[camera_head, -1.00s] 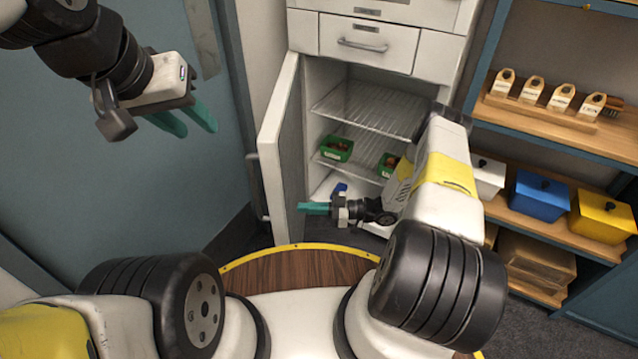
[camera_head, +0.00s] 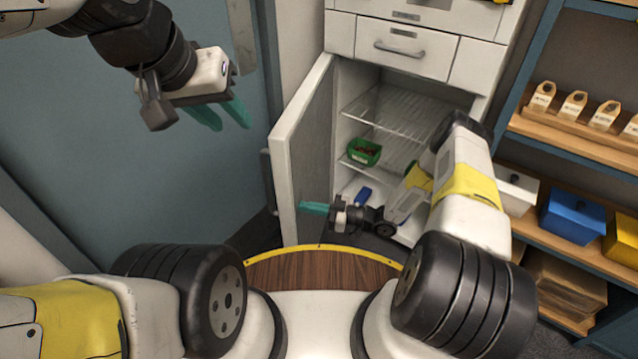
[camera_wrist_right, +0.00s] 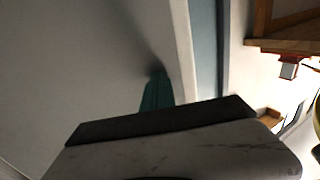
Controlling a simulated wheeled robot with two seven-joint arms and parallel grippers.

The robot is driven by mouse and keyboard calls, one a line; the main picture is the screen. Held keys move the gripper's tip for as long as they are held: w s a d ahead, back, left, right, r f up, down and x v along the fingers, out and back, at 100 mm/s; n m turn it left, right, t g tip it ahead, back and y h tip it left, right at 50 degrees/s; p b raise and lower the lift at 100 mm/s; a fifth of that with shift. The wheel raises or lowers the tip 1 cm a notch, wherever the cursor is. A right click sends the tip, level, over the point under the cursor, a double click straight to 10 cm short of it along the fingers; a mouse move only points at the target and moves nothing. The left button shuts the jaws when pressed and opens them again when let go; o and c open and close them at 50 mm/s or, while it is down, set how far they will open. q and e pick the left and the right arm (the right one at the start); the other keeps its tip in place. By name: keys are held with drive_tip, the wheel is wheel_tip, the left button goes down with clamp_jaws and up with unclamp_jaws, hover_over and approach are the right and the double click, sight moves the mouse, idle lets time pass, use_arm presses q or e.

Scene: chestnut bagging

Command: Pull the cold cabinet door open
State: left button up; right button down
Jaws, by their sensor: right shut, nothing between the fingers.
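The cold cabinet (camera_head: 400,88) stands open ahead of me, showing wire shelves inside. Its white door (camera_head: 303,150) is swung out to the left, with the dark handle (camera_head: 268,182) on its outer side. My right gripper (camera_head: 314,207) is shut and empty, its teal fingers at the inner face of the door near its free edge. In the right wrist view the teal fingers (camera_wrist_right: 157,92) lie close against the pale door panel (camera_wrist_right: 80,65); I cannot tell if they touch. My left gripper (camera_head: 222,115) hangs at upper left, away from the cabinet, its two teal fingers apart and empty.
A green container (camera_head: 363,152) and a blue item (camera_head: 363,194) sit inside the cabinet. A shelf unit at right holds a blue bin (camera_head: 571,215), a yellow bin (camera_head: 622,238) and small labelled bags (camera_head: 572,105). A blue-grey wall panel (camera_head: 90,150) is at left.

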sight(269, 200)
drive_tip(key=w+a, duration=0.1)
drive_tip(key=a, duration=0.3)
drive_tip(key=w+a+m+t, duration=0.1)
drive_tip(key=a, duration=0.3)
drive_tip(key=a+t, duration=0.1)
drive_tip(key=a, duration=0.3)
drive_tip(key=shift+w+a+m+h, duration=0.2)
drive_tip(key=shift+w+m+h, duration=0.1)
drive_tip(key=shift+w+h, duration=0.1)
drive_tip(key=w+a+t, duration=0.1)
drive_tip(key=w+a, duration=0.2)
drive_tip(key=a, duration=0.3)
drive_tip(key=w+a+m+t, duration=0.1)
drive_tip(key=w+a, duration=0.3)
drive_tip(key=a, duration=0.2)
drive_tip(key=shift+h, duration=0.4)
drive_tip(key=shift+s, duration=0.1)
